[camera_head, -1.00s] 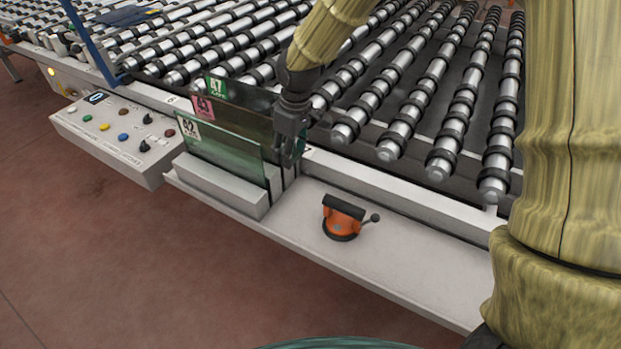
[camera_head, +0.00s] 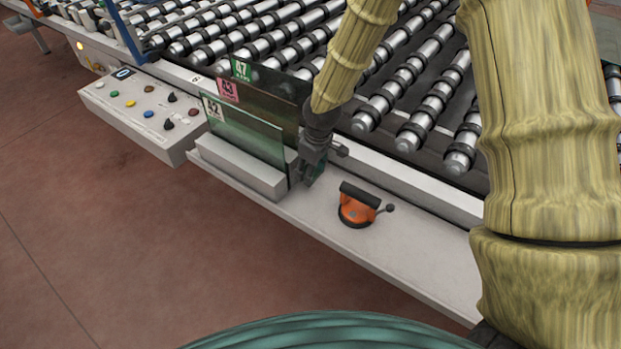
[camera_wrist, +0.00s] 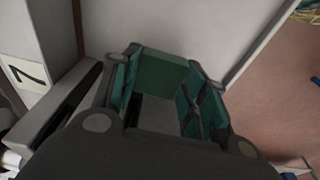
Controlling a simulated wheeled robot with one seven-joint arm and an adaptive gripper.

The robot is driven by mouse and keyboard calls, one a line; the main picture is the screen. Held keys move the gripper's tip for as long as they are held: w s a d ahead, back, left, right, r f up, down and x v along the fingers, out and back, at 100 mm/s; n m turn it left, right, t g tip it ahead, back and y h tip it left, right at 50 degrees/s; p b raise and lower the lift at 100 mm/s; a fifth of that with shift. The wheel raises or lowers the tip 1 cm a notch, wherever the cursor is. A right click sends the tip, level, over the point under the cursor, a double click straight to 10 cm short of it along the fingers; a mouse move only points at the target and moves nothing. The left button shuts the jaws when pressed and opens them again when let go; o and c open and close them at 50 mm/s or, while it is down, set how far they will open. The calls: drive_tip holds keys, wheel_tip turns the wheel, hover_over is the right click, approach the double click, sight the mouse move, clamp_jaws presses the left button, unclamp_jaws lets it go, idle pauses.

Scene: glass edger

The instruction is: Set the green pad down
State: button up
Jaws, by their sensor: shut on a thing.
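The green pad (camera_wrist: 160,78) is a small dark green block between my gripper's fingers in the wrist view. My gripper (camera_wrist: 160,100) is shut on it. A pale flat surface lies beyond the pad; I cannot tell whether the pad touches it. In the head view my gripper (camera_head: 313,172) points down at the right end of the glass rack, low over the white ledge (camera_head: 400,245). The pad is mostly hidden by the fingers there.
The rack (camera_head: 240,168) holds upright glass panes (camera_head: 245,137) with number tags, close left of my gripper. An orange suction lifter (camera_head: 358,207) stands on the ledge to the right. A control box (camera_head: 140,115) is at left; rollers (camera_head: 430,110) lie behind. Bare ledge continues rightward.

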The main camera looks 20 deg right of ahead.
sight(315, 176)
drive_tip(key=shift+f+p, duration=0.4)
drive_tip(key=shift+f, duration=1.65)
drive_tip(key=shift+f, duration=0.1)
drive_tip(key=o, duration=0.7)
drive_tip(key=shift+s+d+r+b, duration=0.15)
drive_tip(key=shift+s+r+b, duration=0.15)
drive_tip(key=shift+r, duration=1.7)
drive_tip(key=shift+s+d+r+b, duration=0.2)
drive_tip(key=shift+r+b, duration=0.15)
drive_tip(key=shift+r, duration=1.7)
drive_tip(key=shift+s+d+r+b, duration=0.15)
drive_tip(key=shift+s+r+b, duration=0.15)
drive_tip(key=shift+r, duration=1.7)
